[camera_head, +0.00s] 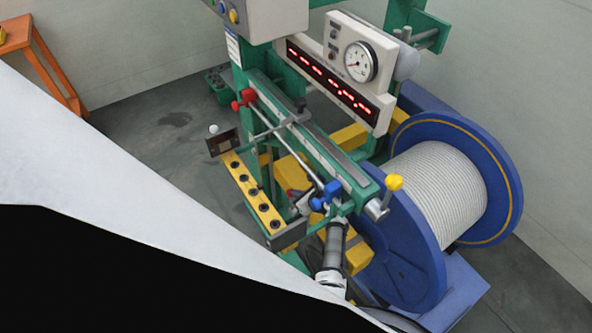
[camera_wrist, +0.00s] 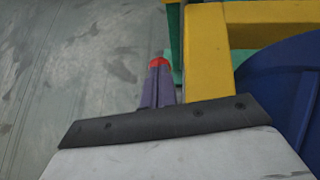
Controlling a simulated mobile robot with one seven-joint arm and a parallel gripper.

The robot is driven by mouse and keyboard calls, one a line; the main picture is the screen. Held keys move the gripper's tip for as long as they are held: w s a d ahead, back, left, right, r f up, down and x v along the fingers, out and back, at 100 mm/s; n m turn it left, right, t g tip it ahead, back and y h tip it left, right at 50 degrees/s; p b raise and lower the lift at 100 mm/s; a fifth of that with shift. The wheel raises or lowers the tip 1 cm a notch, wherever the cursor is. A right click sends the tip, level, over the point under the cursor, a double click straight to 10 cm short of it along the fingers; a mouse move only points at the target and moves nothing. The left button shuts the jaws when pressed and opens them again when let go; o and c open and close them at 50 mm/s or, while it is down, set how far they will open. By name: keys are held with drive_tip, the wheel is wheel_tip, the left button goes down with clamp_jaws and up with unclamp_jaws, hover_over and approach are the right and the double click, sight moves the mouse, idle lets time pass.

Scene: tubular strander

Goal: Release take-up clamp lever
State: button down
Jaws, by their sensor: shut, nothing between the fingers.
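A lever with a yellow knob (camera_head: 394,183) stands up at the near end of the green beam, beside the blue take-up reel (camera_head: 494,157). No label shows which part is the clamp lever. A blue clamp block (camera_head: 326,196) and a red one (camera_head: 244,98) sit on the thin rod along the beam. My gripper (camera_head: 290,193) is below and left of the blue block, apart from the yellow knob. In the wrist view my gripper (camera_wrist: 160,64) has its purple, red-tipped fingers together and empty. The lever does not show there.
A yellow rack (camera_head: 252,190) with several dark holes lies left of my gripper. Yellow frame bars (camera_wrist: 206,45) and the reel flange (camera_wrist: 285,85) are close on the right in the wrist view. A lit red display panel (camera_head: 333,82) is behind. Grey floor is open at left.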

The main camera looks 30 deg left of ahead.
drive_tip(key=a, duration=0.1)
drive_tip(key=w+a, duration=0.1)
drive_tip(key=a, duration=0.1)
drive_tip(key=shift+w, duration=0.15)
drive_tip(key=shift+w+a+f+b, duration=0.2)
drive_tip(key=shift+w+a, duration=0.1)
drive_tip(key=shift+a, duration=0.3)
drive_tip(key=shift+w+a+f+b, duration=0.1)
drive_tip(key=shift+w+a+b, duration=0.15)
drive_tip(key=shift+a, duration=0.35)
drive_tip(key=d+r+p, duration=0.3)
drive_tip(key=d+r, duration=0.1)
drive_tip(key=r, duration=0.8)
drive_tip(key=shift+w+r, duration=0.35)
